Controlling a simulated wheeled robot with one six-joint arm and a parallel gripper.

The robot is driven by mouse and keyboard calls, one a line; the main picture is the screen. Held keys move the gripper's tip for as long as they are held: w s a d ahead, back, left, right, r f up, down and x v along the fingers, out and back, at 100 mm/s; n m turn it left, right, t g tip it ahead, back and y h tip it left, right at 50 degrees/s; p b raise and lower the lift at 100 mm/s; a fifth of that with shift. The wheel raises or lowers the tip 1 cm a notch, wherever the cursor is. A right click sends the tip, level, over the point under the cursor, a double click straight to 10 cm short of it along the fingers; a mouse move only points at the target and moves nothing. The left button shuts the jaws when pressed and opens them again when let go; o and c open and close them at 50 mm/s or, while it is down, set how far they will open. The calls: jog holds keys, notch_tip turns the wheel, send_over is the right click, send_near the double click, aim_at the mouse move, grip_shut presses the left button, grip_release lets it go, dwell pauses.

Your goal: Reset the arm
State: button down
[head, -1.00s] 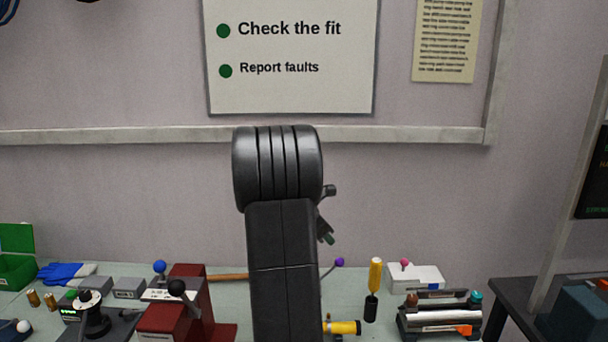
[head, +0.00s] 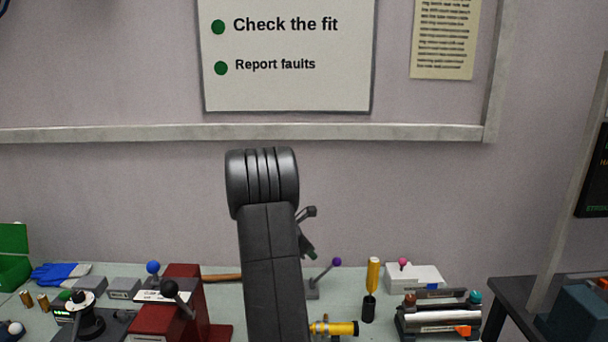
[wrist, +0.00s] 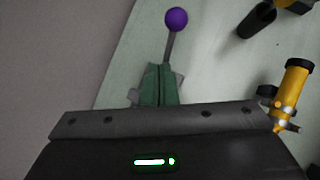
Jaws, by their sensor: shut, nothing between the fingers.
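My arm (head: 270,260) rises in the middle of the head view, its black rounded joint at the top. My gripper (head: 311,254) shows in part at the arm's right side, above the bench (head: 350,285). In the wrist view my gripper (wrist: 160,70) has its green fingers together and empty. A lever with a purple knob (wrist: 176,19) appears just past the fingertips there. In the head view the purple knob (head: 336,262) is right of the gripper and slightly lower. Much of the gripper is hidden behind the arm in the head view.
A yellow cylinder (head: 342,328) lies near the arm; it also shows in the wrist view (wrist: 289,90). A yellow-handled screwdriver (head: 373,275) stands farther right. A red block (head: 183,300) with a black-knobbed lever is left of the arm.

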jog(key=s+a+h+b, duration=0.1)
jog(key=s+a+b, duration=0.1)
jog(key=a, duration=0.4)
jog(key=shift+r, duration=0.15)
jog(key=shift+s, duration=0.1)
